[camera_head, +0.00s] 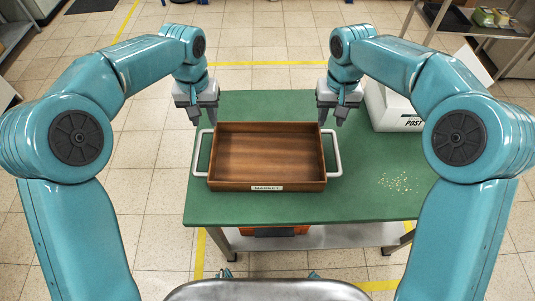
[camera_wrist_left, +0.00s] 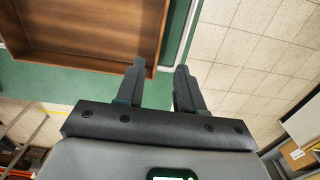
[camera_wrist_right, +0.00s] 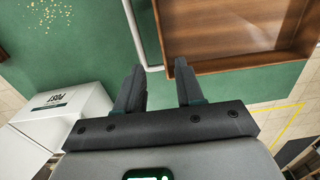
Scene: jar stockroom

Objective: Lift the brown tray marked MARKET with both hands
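The brown tray (camera_head: 268,187) lies flat on the green table, with a MARKET label (camera_head: 267,188) on its front wall. It has a white handle on its left side (camera_head: 197,152) and another on its right side (camera_head: 336,152). My left gripper (camera_head: 204,120) is open and empty above the tray's far left corner; in the left wrist view the left handle (camera_wrist_left: 191,30) shows beyond the fingers. My right gripper (camera_head: 331,119) is open and empty above the far right corner; in the right wrist view the right handle (camera_wrist_right: 134,30) shows beyond its fingers. Neither gripper visibly touches a handle.
The green table (camera_head: 300,208) is clear around the tray's front. A white box marked POST (camera_head: 400,115) stands at the table's right edge. Pale crumbs (camera_head: 396,181) lie on the right part. An orange object (camera_head: 275,231) is on the shelf under the table.

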